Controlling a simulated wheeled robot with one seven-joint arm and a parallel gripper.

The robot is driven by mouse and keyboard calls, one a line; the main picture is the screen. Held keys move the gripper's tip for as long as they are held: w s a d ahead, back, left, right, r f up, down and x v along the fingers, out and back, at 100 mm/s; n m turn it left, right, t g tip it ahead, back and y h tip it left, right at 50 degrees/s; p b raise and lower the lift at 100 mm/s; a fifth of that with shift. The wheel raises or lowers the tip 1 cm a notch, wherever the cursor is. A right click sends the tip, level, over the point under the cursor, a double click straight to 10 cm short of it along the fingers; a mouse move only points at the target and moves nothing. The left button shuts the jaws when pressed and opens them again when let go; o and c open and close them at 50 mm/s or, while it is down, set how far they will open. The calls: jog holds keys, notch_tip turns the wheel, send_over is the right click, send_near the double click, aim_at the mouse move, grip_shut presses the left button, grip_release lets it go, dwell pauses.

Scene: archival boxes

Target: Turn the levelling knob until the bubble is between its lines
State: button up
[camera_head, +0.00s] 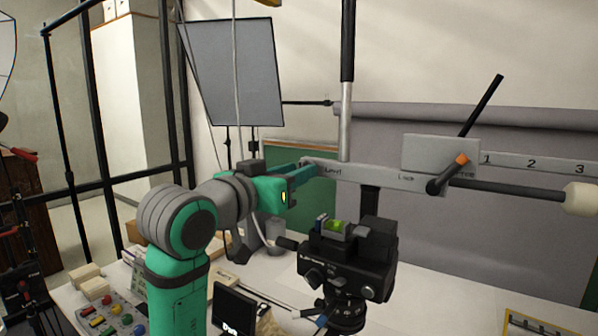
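A small bubble level with a bright green vial (335,226) sits on top of a black camera-like device (345,262) in the middle. Its bubble and lines are too small to read. A grey beam (385,178) runs behind and above the device, with lettering at its left end that seems to read "Level". My gripper (310,168), green, is at that left end of the beam. The fingertips overlap the beam end, so I cannot tell whether they touch or grip anything. I cannot single out the levelling knob; several dark knobs show on the device's left side.
A black lever with an orange part (462,160) and a dark rod with a pale end (580,199) stick out at right. A black-and-silver pole (347,80) rises behind the beam. A small dark screen (235,308) and colored knobs (112,315) crowd the white table's left.

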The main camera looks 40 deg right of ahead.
jog(key=v, duration=1.1)
jog(key=shift+w, duration=0.15)
dwell(0.5)
